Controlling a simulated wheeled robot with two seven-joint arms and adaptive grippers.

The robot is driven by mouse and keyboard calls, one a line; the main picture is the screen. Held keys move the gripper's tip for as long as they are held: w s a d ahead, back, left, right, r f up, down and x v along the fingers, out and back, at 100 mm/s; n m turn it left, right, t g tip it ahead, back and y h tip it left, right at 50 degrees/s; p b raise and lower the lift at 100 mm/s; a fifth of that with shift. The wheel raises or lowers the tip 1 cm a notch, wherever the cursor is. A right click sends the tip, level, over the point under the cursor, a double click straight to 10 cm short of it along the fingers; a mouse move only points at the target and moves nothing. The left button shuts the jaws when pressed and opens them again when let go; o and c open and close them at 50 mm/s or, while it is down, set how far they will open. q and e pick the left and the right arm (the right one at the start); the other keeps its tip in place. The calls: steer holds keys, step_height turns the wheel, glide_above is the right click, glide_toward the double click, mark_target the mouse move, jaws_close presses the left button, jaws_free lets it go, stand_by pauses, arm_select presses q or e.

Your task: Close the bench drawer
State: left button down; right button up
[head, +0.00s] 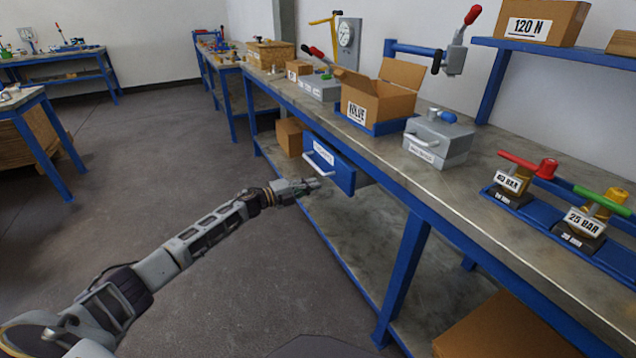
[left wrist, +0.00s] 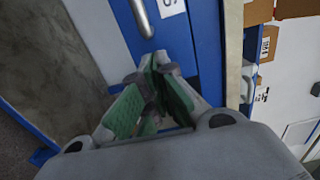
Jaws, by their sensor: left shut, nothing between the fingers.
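The blue bench drawer (head: 328,164) hangs under the bench top and stands out from the bench, partly open. My left gripper (head: 314,184) is shut and empty, close to the lower part of the drawer front. In the left wrist view the fingers (left wrist: 155,95) point at the blue drawer front (left wrist: 205,50), with the handle (left wrist: 143,18) just beyond the tips. I cannot tell whether the fingers touch the drawer. My right gripper is not in view.
The long bench (head: 470,195) carries a cardboard box (head: 378,100), a grey case (head: 438,140) and valves on a blue rack (head: 535,205). A blue bench leg (head: 403,275) stands right of the drawer. A cardboard box (head: 290,137) sits on the lower shelf. The floor at left is clear.

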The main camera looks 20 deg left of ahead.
arm_select(q)
steer(key=shift+p+v, duration=0.55)
steer(key=shift+v, duration=2)
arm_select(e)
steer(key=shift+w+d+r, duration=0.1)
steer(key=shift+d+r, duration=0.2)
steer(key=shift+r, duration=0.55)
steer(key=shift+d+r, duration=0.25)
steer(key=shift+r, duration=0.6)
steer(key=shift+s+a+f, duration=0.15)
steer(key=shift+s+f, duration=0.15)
arm_select(q)
steer(key=shift+r, duration=0.15)
